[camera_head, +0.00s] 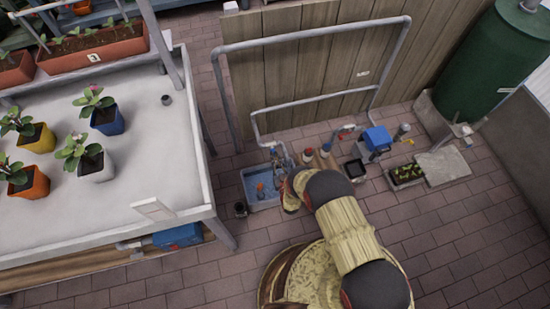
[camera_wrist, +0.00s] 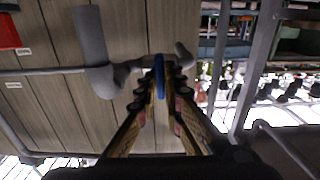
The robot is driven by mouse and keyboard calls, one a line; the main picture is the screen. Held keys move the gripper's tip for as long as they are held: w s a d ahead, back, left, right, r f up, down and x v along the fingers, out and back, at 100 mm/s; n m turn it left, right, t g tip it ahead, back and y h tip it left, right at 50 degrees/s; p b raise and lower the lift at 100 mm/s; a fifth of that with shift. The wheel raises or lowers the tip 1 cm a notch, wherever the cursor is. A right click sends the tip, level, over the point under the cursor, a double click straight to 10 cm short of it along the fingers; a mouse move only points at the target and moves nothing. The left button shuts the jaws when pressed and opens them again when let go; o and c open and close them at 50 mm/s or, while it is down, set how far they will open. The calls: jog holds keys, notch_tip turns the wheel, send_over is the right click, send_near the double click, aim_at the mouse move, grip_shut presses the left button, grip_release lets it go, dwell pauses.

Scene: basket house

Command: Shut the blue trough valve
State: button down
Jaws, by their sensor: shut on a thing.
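The blue trough valve's handle (camera_wrist: 158,68) shows in the wrist view as a narrow blue piece between my fingertips, on a grey pipe fitting. My gripper (camera_wrist: 162,84) is closed in on it from both sides, and its fingers hide part of the handle. In the head view my gripper (camera_head: 284,163) reaches the pipe end just above the light blue trough (camera_head: 247,188). The trough holds water and a small orange thing. My arm covers part of that area, and the handle's exact angle is hard to tell.
Grey pipes (camera_head: 310,33) run along a wooden panel (camera_head: 300,72) behind the trough. A white plant table (camera_head: 140,180) stands at left. At right are a blue box (camera_head: 377,139), a small planter (camera_head: 407,174) and a green tank (camera_head: 495,65). The brick floor at lower right is clear.

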jog(key=shift+f, duration=0.1)
dwell(0.4)
jog(key=c, duration=1.9)
grip_release()
jog(key=v, duration=1.2)
jog(key=shift+s, duration=0.1)
